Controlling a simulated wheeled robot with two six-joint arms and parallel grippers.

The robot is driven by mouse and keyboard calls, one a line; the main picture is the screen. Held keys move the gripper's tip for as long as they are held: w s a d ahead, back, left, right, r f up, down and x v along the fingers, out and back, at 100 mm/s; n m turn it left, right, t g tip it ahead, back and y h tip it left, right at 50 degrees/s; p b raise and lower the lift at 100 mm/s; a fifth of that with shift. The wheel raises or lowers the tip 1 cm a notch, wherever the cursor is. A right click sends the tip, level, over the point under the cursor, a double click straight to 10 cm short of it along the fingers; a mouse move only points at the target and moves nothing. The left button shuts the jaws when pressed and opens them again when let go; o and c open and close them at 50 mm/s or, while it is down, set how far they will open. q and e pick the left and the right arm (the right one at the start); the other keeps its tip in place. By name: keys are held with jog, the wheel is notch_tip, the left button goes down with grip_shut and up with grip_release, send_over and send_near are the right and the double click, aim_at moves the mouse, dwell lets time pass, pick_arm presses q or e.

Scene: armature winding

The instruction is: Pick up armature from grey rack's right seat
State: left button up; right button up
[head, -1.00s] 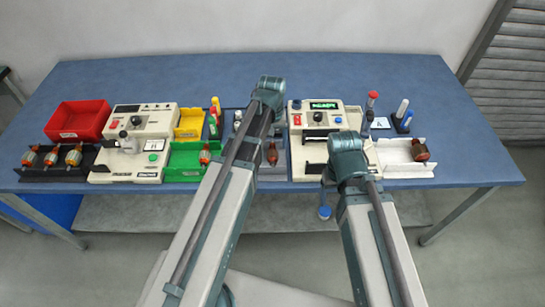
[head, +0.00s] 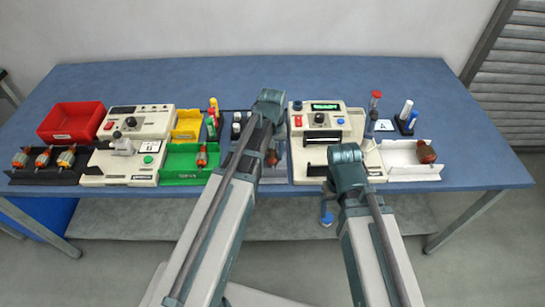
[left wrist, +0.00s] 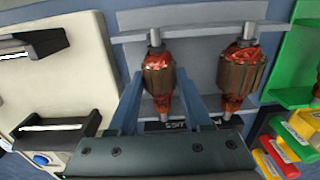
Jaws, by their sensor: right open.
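The grey rack (head: 276,178) stands mid-table, partly hidden by my left arm in the head view. In the left wrist view the rack (left wrist: 203,68) appears turned around, with two copper-and-brown armatures seated in it. The right-seat armature (left wrist: 160,75) lies between the fingers of my left gripper (left wrist: 160,88), which is open around it. It also shows beside my arm in the head view (head: 271,158). The other armature (left wrist: 238,72) is outside the fingers. My right gripper is open near the right-hand machine, with its fingertips largely hidden under the wrist.
Beige machines (head: 124,165) and (head: 325,122) flank the middle. A green tray (head: 180,178) is left of the rack. A black rack (head: 45,178) and red bin (head: 70,120) are far left; a white tray (head: 410,174) is on the right.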

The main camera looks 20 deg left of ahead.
pick_arm(q)
grip_shut()
jog(key=shift+r, duration=0.15)
